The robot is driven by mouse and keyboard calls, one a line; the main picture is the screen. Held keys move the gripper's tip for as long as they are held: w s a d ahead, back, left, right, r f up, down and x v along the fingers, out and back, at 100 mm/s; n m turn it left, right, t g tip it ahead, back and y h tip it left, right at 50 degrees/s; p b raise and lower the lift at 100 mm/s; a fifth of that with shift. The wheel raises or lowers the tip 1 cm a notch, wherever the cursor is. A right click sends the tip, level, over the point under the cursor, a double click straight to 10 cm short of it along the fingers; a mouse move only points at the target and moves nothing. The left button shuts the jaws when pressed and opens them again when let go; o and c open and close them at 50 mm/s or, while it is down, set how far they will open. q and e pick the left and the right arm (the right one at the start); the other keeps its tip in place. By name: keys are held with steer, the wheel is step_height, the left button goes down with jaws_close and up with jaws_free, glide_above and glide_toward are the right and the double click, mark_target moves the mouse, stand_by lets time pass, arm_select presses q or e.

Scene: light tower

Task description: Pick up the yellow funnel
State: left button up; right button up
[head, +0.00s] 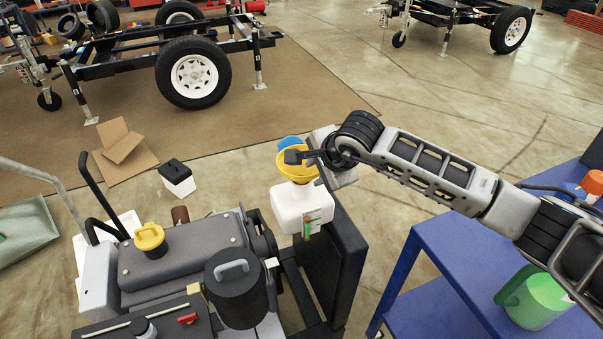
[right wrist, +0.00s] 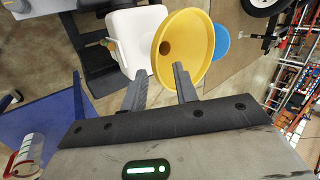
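The yellow funnel (head: 297,174) sits mouth up on the white jug (head: 297,208), beside the black generator-like machine. In the right wrist view the funnel (right wrist: 198,35) shows its wide mouth and dark hole, with the white jug (right wrist: 135,38) to its left. My right gripper (head: 296,157) is over the funnel's mouth in the head view. In the right wrist view its fingers (right wrist: 160,70) are apart, one over the inside of the funnel and the other just outside its rim. Whether either finger touches the rim cannot be told. My left gripper is not in view.
A blue round object (head: 290,142) is just behind the funnel. The grey machine (head: 180,260) with a yellow cap (head: 150,238) is to the left. A blue cart (head: 440,290) holding a green jug (head: 537,300) is on the right, under my right arm. Open floor lies behind.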

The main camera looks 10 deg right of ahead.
mark_target(312, 176)
steer(key=shift+p+x, duration=0.35)
steer(key=shift+x, duration=2.05)
steer(key=shift+d, duration=0.2)
jaws_close()
